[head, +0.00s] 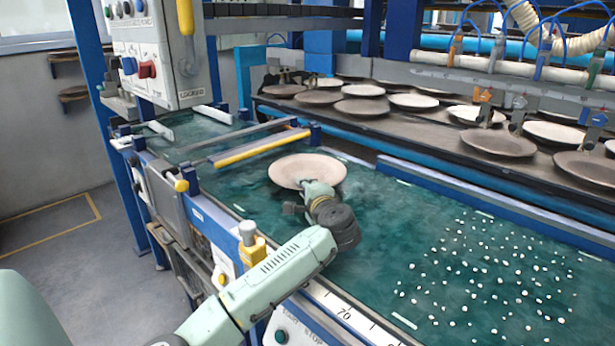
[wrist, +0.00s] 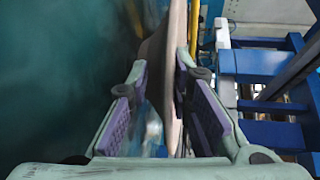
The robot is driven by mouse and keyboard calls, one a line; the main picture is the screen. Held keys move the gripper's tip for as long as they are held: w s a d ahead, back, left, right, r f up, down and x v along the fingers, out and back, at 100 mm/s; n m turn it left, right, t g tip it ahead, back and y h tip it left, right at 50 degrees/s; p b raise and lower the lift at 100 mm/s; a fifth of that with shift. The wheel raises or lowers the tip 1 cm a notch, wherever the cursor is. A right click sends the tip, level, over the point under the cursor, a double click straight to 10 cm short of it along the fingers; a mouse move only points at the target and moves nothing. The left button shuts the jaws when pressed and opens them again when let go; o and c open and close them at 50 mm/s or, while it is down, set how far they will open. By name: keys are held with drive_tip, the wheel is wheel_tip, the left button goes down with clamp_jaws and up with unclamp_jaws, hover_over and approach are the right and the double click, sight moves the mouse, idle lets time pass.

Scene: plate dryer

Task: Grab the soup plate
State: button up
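The soup plate (head: 307,168), pale beige and round, sits on the green belt (head: 400,225) in the head view. My gripper (head: 304,184) is at its near rim. In the wrist view the plate shows nearly edge-on (wrist: 174,75) between the two purple-padded fingers of my gripper (wrist: 163,76). The fingers stand apart, one on each side of the rim, with a visible gap on the left pad's side. Contact at the right fingertip cannot be told. The fingertips are partly hidden in the head view.
A yellow bar (head: 262,147) crosses above the belt behind the plate. A dryer shelf (head: 440,130) with many plates runs along the back. White dots (head: 485,265) cover the belt at right. A control box (head: 158,50) hangs at upper left.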

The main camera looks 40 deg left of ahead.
clamp_jaws()
idle(0.3)
idle(0.3)
drive_tip(key=shift+r, duration=0.15)
